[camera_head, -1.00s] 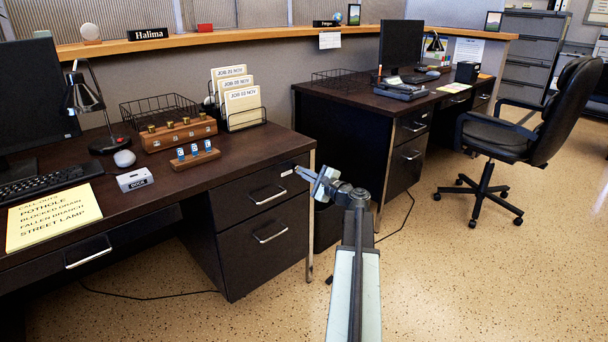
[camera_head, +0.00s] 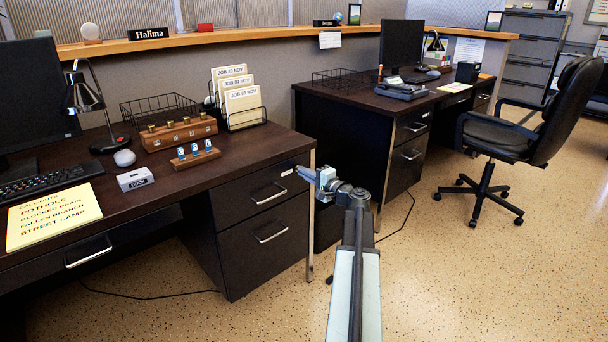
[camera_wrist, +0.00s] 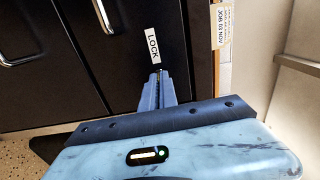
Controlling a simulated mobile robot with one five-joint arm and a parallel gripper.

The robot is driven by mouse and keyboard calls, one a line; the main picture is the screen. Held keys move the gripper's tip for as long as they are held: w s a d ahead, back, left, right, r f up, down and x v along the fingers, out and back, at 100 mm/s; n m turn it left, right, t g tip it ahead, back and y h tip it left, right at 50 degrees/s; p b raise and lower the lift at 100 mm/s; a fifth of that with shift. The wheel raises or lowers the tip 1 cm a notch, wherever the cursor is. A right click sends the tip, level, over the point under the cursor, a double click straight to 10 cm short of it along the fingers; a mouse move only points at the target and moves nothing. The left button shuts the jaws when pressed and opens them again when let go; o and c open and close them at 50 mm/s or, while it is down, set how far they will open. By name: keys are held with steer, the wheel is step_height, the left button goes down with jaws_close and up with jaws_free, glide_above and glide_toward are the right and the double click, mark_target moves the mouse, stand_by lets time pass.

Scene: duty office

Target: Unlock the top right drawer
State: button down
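The top right drawer (camera_head: 258,194) is the upper dark drawer under the near desk's right end. It is shut, with a silver handle. A white LOCK label (camera_head: 286,173) sits near its right corner and shows in the wrist view (camera_wrist: 153,45). My gripper (camera_head: 305,173) reaches to the lock just beside this label. In the wrist view my gripper (camera_wrist: 158,76) has its fingers close together at a small metal piece on the drawer front, which looks like the key (camera_wrist: 160,70). The fingers hide most of it and the keyhole.
The lower drawer (camera_head: 268,240) is shut below. The near desktop (camera_head: 245,150) holds a wooden stand (camera_head: 196,160) with blue-and-white items, a card rack and a lamp. A second desk and an office chair (camera_head: 510,135) stand right.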

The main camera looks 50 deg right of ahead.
stand_by(0.3)
steer(key=c, duration=1.6)
jaws_free()
steer(key=shift+c, duration=0.2)
steer(key=s, duration=0.7)
steer(key=shift+s+a, duration=0.3)
steer(key=shift+s, duration=0.05)
steer(key=shift+s+f, duration=0.1)
